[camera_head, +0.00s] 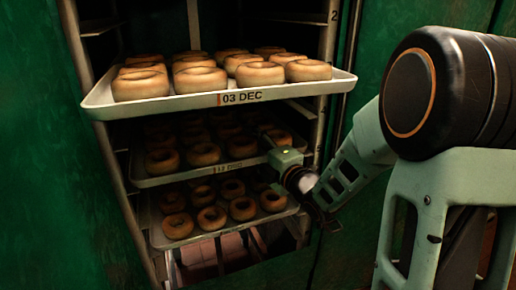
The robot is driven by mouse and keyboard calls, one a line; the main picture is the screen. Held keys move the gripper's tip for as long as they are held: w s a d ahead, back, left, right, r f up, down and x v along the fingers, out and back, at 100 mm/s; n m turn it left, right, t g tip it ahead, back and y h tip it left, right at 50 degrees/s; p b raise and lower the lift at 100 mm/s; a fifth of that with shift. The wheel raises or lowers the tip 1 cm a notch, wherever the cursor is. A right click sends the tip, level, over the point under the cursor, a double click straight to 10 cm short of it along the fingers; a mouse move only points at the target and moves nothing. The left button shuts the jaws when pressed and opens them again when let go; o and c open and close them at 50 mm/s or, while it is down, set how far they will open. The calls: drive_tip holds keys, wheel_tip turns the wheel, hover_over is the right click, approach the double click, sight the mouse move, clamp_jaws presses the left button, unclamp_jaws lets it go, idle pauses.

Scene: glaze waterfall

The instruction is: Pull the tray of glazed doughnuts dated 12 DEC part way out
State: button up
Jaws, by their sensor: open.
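A white tray of ring doughnuts (142,182) sits in the middle of the rack, in shade. Its small front label (228,168) is dim and seems to read 12 DEC, but I cannot be sure of the digits. My gripper (272,153) is at the right end of this tray's front edge. It is open, but its fingertips are small and dark, and I cannot tell whether they touch the rim. The gripper and wrist hide the tray's front right corner.
Above, a tray labelled 03 DEC (182,103) juts out from the rack with doughnuts on it. A lower tray (190,239) of doughnuts sits close beneath the middle one. Metal uprights (340,60) flank the shelves. Green walls (35,150) stand on both sides.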

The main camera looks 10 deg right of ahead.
drive_tip(key=shift+w, duration=0.1)
drive_tip(key=shift+c, duration=0.6)
clamp_jaws()
